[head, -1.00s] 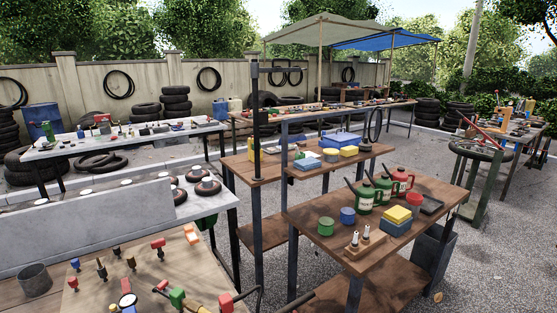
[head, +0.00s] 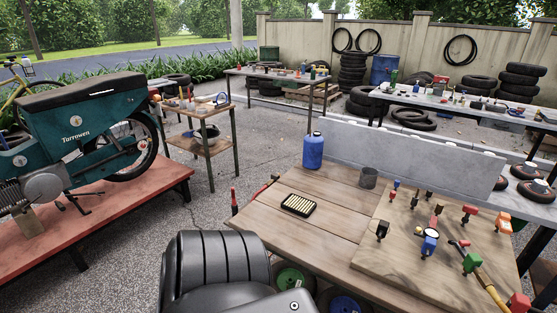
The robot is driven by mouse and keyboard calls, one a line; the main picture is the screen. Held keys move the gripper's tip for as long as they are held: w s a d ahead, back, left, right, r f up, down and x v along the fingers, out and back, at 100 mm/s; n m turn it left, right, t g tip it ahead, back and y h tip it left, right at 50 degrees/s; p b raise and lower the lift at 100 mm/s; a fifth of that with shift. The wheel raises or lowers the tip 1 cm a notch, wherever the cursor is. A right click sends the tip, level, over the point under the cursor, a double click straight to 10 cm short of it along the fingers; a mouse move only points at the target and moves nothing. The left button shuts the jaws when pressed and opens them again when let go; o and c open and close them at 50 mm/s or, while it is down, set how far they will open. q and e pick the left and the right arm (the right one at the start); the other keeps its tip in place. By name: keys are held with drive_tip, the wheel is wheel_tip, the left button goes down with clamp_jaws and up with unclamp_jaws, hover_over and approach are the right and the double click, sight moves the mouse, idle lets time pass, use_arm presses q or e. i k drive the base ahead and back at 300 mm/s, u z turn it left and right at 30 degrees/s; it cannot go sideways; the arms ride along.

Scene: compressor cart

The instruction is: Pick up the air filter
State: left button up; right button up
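The air filter (head: 299,205), a flat black-framed rectangle with pale yellow pleats, lies flat on the left part of the wooden bench top (head: 345,210). Nothing covers it or touches it from above. Neither of my grippers shows in the head view, so their distance to the filter cannot be told.
A board (head: 400,262) with several coloured fittings lies to the right. A large black ribbed body (head: 222,262) fills the lower front. A teal motorbike (head: 85,135) stands on a red platform (head: 110,215) at left.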

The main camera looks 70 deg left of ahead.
sight(303, 207)
drive_tip(key=u, duration=0.4)
drive_tip(key=i, duration=0.3)
drive_tip(key=u, duration=1.85)
